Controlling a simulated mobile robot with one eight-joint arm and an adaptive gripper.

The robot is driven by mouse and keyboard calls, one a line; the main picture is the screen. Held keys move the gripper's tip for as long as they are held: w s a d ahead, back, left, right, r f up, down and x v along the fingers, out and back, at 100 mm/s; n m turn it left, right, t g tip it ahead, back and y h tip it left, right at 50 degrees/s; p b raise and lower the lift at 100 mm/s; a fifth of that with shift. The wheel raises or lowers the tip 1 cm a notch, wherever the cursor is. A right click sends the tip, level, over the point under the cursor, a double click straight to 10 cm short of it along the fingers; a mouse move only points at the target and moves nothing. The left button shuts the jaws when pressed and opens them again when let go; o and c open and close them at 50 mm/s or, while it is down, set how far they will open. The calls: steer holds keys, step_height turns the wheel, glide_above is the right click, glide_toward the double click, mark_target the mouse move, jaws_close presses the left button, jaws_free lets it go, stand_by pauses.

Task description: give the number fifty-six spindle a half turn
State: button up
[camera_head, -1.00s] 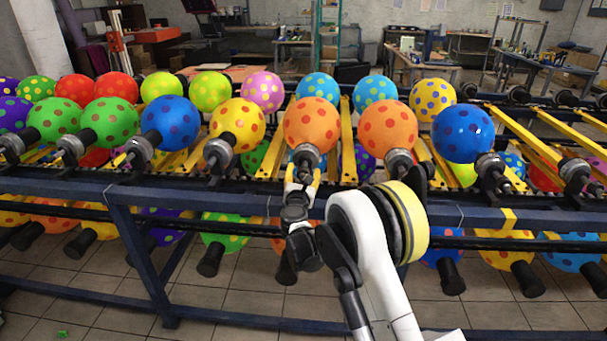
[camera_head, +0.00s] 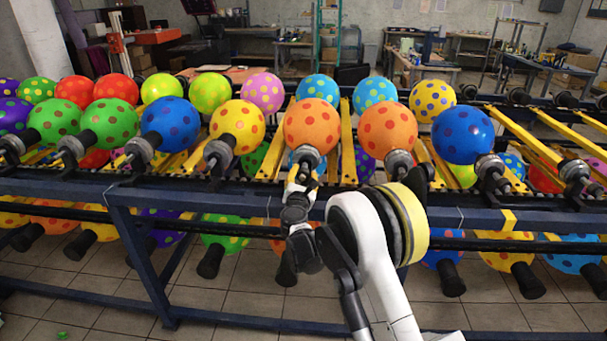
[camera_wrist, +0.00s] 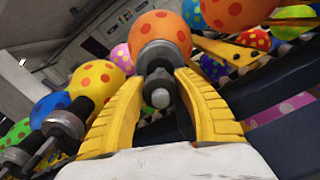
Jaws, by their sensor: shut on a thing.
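The spindle (camera_head: 307,156) in my grip carries an orange balloon with darker orange dots (camera_head: 312,124). Its number is not legible, so I cannot confirm that it is fifty-six. My gripper (camera_head: 303,181) is at the near end of this spindle, below the balloon. In the wrist view, the yellow fingers of my gripper (camera_wrist: 163,88) are on either side of the grey spindle collar (camera_wrist: 160,57), shut on it. The orange balloon (camera_wrist: 160,32) shows just beyond, and the wrist picture is tilted.
Spindles with dotted balloons stand close on both sides, among them a yellow one (camera_head: 238,126) at left and another orange one (camera_head: 388,130) at right. A dark blue rail (camera_head: 240,190) runs along the front of the rack. More balloons hang below.

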steer(key=m, duration=0.4)
steer(key=shift+m, duration=0.3)
steer(key=m, duration=0.3)
steer(key=shift+d+m, duration=0.1)
steer(key=shift+m, duration=0.2)
steer(key=m, duration=0.3)
steer(key=shift+f+m, duration=0.1)
steer(key=shift+m, duration=2)
steer(key=o, duration=1.2)
